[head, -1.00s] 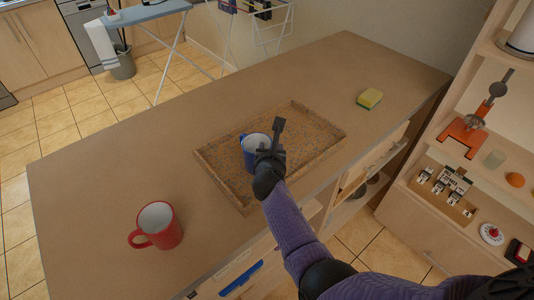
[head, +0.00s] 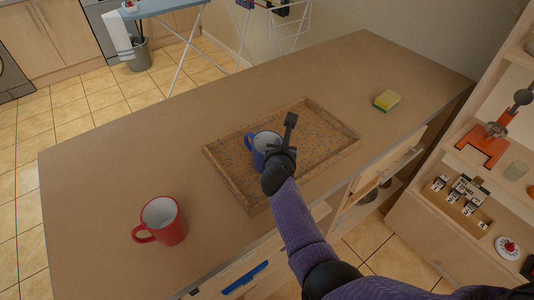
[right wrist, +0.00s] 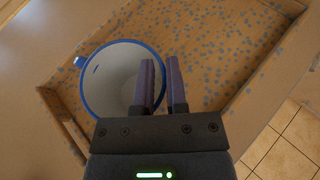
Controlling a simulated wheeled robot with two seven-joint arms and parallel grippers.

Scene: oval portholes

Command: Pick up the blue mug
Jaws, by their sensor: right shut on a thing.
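The blue mug (head: 262,142) has a white inside and a blue rim. It is in the speckled brown tray (head: 223,164), toward the tray's left part. Its handle points left in the head view. My right gripper (head: 281,153) reaches over the mug's near right side. In the right wrist view the fingers (right wrist: 161,80) are shut on the wall of the mug (right wrist: 103,75), one inside the rim and one outside. I cannot tell whether the mug's base touches the tray. My left gripper is not in view.
A red mug (head: 165,222) stands on the counter (head: 110,180) at the near left. A yellow and green sponge (head: 387,100) lies to the right of the tray. Shelves with small objects stand at the right. The counter's left and far parts are clear.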

